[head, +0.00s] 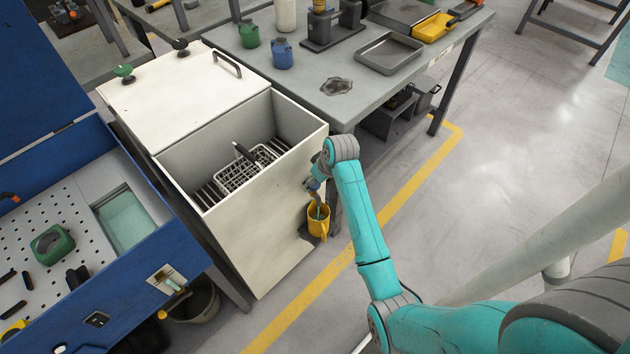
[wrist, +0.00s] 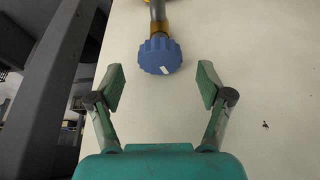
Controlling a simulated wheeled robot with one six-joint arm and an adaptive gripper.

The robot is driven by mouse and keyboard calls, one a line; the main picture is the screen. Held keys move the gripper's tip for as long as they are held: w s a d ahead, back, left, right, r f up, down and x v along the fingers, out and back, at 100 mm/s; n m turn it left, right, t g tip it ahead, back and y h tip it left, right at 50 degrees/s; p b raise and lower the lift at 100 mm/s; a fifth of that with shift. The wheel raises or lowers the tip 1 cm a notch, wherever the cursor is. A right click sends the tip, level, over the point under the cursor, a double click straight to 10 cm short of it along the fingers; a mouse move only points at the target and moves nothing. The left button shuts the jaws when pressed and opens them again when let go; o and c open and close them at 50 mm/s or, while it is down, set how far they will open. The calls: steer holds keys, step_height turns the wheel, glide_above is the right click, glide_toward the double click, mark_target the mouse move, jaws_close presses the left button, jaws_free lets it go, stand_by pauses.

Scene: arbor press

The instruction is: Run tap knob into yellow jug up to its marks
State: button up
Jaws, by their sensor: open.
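In the wrist view a blue ribbed tap knob (wrist: 159,56) with a small white mark sits on a brass and grey fitting against the cream cabinet wall. My gripper (wrist: 158,86) is open, its two green pads apart on either side of and slightly short of the knob. The knob is not touched by either pad. In the head view the yellow jug (head: 318,222) hangs or stands at the cabinet's right side, below my gripper (head: 315,183). The jug's marks and its fill level cannot be made out. The knob is largely hidden by my wrist there.
The cream cabinet (head: 260,225) has an open basin holding a wire basket (head: 238,172). A grey table (head: 335,105) with a blue jug (head: 282,54), a green jug (head: 249,34) and a tray (head: 389,53) stands behind. A blue workbench (head: 165,245) is at left.

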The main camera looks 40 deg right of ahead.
steer(key=v, duration=1)
steer(key=shift+f, duration=0.1)
stand_by(6.9)
